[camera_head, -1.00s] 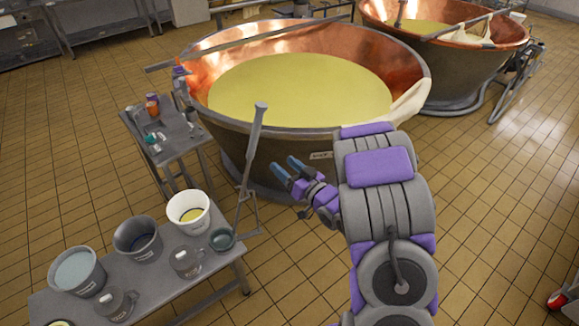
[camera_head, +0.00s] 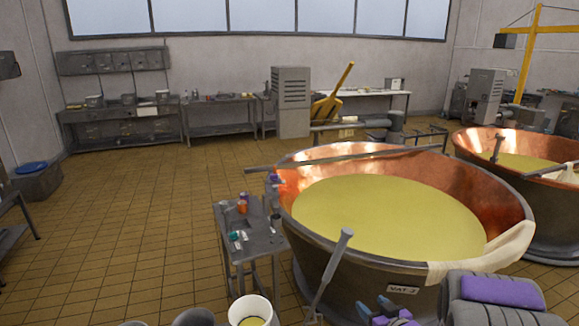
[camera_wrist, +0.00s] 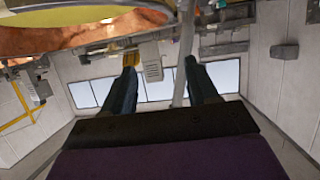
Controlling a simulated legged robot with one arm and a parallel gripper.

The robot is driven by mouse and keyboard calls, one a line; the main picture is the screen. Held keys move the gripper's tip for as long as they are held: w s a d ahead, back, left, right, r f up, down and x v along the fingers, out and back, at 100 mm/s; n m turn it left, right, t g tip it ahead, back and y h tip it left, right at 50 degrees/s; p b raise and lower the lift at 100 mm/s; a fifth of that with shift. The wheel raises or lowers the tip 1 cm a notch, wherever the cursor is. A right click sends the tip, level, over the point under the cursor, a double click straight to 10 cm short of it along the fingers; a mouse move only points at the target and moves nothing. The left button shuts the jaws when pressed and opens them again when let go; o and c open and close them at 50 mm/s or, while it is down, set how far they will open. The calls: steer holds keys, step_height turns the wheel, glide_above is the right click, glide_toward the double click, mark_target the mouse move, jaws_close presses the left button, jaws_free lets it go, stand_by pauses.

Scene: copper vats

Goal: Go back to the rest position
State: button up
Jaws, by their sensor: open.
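My gripper (camera_head: 380,308) shows at the bottom edge of the head view, in front of the near copper vat (camera_head: 340,262). Its blue-tipped fingers are apart with nothing between them. In the wrist view my gripper (camera_wrist: 158,88) has two dark fingers spread wide. The wrist picture is upside down, with the yellow-filled vat (camera_wrist: 75,40) at its top. A grey handle (camera_head: 330,272) stands upright left of my gripper and seems apart from it. My arm's grey and purple links are at the lower right of the head view.
A small side table (camera_head: 256,246) with bottles stands left of the near vat. A white bucket (camera_head: 250,312) is at the bottom edge. A second vat (camera_head: 520,190) is at the right. A pole (camera_head: 345,157) lies across the near vat's rim.

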steer(key=s+d+r+m+g+h, duration=0.1)
steer(key=s+d+r+g+h, duration=0.15)
steer(key=s, duration=0.35)
steer(key=s+d+r+m+g+h, duration=0.1)
steer(key=s+r+g+h, duration=0.1)
steer(key=s+g+h, duration=0.3)
steer(key=s+a+r+g+y, duration=0.1)
steer(key=s+a, duration=0.3)
steer(key=s, duration=0.5)
steer(key=s+a+r+g+y, duration=0.1)
steer(key=s+a+r+g, duration=0.2)
steer(key=s, duration=0.7)
steer(key=s+a+r+g+y, duration=0.2)
steer(key=s+a+g, duration=0.2)
steer(key=s, duration=0.6)
steer(key=shift+a+m, duration=0.4)
steer(key=shift+a, duration=0.5)
